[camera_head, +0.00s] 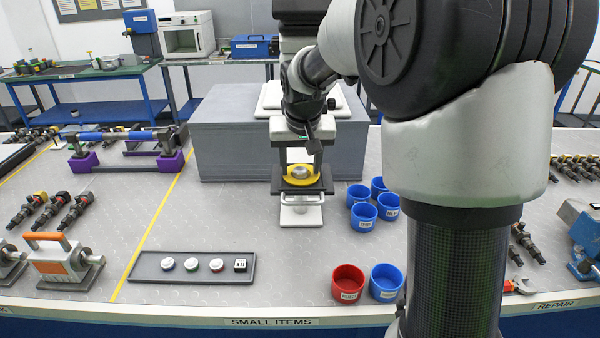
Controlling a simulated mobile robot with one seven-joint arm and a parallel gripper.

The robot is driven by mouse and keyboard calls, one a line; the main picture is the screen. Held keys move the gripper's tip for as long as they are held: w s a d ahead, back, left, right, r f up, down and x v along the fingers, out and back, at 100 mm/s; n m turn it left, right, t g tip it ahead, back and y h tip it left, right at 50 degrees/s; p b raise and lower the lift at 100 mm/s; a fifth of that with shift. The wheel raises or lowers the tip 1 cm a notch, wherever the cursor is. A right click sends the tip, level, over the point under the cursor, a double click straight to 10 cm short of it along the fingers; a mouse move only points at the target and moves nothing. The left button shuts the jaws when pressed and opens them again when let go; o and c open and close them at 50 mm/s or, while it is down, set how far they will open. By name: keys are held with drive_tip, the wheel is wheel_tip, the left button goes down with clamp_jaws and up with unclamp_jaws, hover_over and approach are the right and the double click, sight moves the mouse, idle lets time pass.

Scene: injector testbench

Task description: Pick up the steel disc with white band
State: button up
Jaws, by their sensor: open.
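A dark tray (205,280) lies on the front of the table, left of centre. It holds three small pale round discs in a row. The leftmost disc (167,264) has a pale, bluish-looking edge; whether this is the white band is too small to tell. The middle disc (191,264) has a green band and the right disc (217,264) a red one. My gripper (301,158) points down above a black stand with a yellow ring (299,181), behind and right of the tray. It is open, away from the discs; its fingertips are hard to make out.
A small black-and-white block (240,265) sits at the tray's right end. A red cup (348,284) and several blue cups (386,283) stand right of centre. A large grey box (230,140) stands behind the stand. An orange-handled unit (65,260) is at left.

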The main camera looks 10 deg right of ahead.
drive_tip(key=shift+s+f, duration=0.1)
drive_tip(key=shift+f, duration=0.15)
drive_tip(key=shift+c, duration=0.4)
drive_tip(key=shift+f, duration=0.1)
clamp_jaws()
